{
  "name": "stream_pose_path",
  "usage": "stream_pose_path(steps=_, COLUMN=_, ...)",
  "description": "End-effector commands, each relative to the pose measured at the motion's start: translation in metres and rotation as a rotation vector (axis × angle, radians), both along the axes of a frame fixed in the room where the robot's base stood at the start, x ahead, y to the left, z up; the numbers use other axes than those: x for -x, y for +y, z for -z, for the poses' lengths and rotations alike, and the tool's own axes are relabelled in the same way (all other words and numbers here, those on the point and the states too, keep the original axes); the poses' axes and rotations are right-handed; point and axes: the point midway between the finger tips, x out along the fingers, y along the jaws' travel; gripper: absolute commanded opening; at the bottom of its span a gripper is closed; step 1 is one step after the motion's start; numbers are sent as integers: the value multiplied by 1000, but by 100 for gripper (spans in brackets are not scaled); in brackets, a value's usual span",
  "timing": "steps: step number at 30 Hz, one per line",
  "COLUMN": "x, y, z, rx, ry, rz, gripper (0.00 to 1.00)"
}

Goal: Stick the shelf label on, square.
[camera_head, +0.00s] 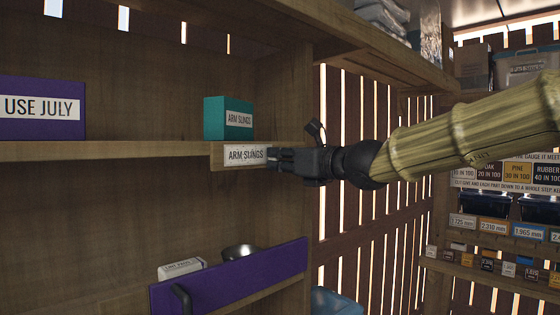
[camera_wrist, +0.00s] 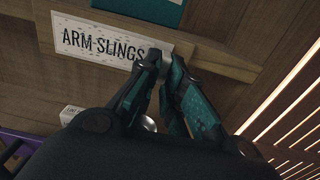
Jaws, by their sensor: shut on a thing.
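The shelf label is a white strip reading "ARM SLINGS" (camera_head: 244,154). In the head view it lies along the front edge of the wooden shelf (camera_head: 120,151), near the shelf's right end. My gripper (camera_head: 277,156) is at the label's right end. In the wrist view the label (camera_wrist: 95,38) looks tilted with the camera, and my gripper (camera_wrist: 160,62) is shut on its right end. The fingertips hide that end. I cannot tell whether the label's back touches the wood all along.
A teal box (camera_head: 228,118) marked "ARM SLINGS" stands on the shelf just above the label. A purple bin (camera_head: 42,107) reading "USE JULY" stands at the left. A slatted wall (camera_head: 370,230) is at right.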

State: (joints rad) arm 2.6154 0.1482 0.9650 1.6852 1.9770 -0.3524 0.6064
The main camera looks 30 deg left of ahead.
Motion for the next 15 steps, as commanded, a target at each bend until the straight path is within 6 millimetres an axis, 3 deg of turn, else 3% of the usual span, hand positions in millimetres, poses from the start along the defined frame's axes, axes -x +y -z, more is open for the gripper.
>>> stream_pose_path(steps=12, x=-1, y=1, z=0, rx=0, ry=0, rz=0, gripper=0)
stream_pose_path(steps=13, x=-1, y=1, z=0, rx=0, ry=0, rz=0, gripper=15)
stream_pose_path(steps=15, x=-1, y=1, z=0, rx=0, ry=0, rz=0, gripper=28)
